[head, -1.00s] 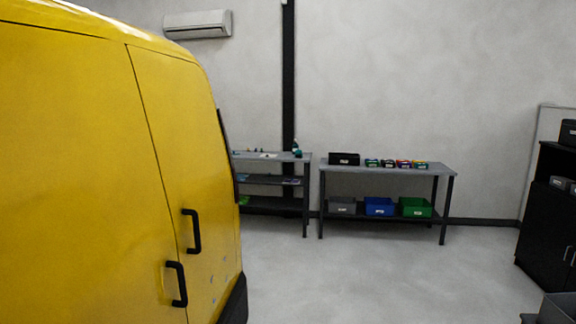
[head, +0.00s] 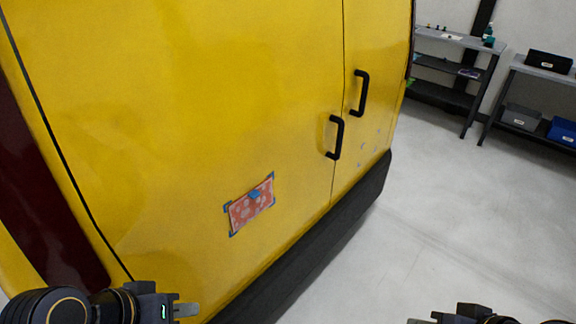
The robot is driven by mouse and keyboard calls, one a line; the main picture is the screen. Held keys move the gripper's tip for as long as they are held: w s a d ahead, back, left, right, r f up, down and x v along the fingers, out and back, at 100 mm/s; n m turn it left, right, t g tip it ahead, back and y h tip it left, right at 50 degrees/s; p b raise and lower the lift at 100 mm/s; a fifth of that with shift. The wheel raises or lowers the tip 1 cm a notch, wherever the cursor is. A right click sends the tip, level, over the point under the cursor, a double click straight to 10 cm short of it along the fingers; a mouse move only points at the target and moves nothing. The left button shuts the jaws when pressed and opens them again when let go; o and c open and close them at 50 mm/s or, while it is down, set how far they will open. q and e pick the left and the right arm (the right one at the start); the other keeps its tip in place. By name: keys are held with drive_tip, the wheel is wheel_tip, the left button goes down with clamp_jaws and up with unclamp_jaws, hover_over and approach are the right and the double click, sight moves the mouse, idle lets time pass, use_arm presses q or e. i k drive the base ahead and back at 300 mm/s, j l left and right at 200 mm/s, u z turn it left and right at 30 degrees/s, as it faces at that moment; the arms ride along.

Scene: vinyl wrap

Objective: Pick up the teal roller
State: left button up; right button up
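I cannot make out a teal roller for certain. A small teal item (head: 489,40) stands on top of the far shelf at the upper right, too small to identify. A red patterned patch (head: 250,206) with blue corner pieces is on the yellow van's side, and a small blue piece (head: 254,194) sits on it. My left gripper (head: 187,309) is at the bottom left, in front of the van and below the patch; its finger gap is not clear. My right gripper (head: 418,321) shows only at the bottom edge, mostly cut off. I see nothing held.
The yellow van (head: 230,100) fills the left and middle, with black door handles (head: 337,137) and a dark lower sill (head: 330,235). The shelf (head: 455,92) and a workbench (head: 530,72) with bins stand at the upper right. The grey floor (head: 450,220) between is clear.

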sight(491, 40)
drive_tip(key=i+l+z, duration=0.6)
drive_tip(key=i+l, duration=0.25)
drive_tip(key=i+l+z, duration=0.3)
drive_tip(key=i, duration=0.25)
drive_tip(key=i+l+z, duration=0.1)
drive_tip(key=i+z, duration=0.2)
drive_tip(key=i, duration=1.5)
drive_tip(key=i+l, duration=0.15)
drive_tip(key=i, duration=1.2)
drive_tip(key=i+j+u, duration=0.3)
drive_tip(key=i, duration=0.65)
drive_tip(key=i+u, duration=0.25)
drive_tip(key=i, duration=0.65)
drive_tip(key=i+l+u, duration=0.15)
drive_tip(key=i+u, duration=0.15)
drive_tip(key=i, duration=0.65)
drive_tip(key=i+l+u, duration=0.1)
drive_tip(key=i, duration=0.55)
drive_tip(key=i+l, duration=0.1)
drive_tip(key=i, duration=0.55)
drive_tip(key=u, duration=0.05)
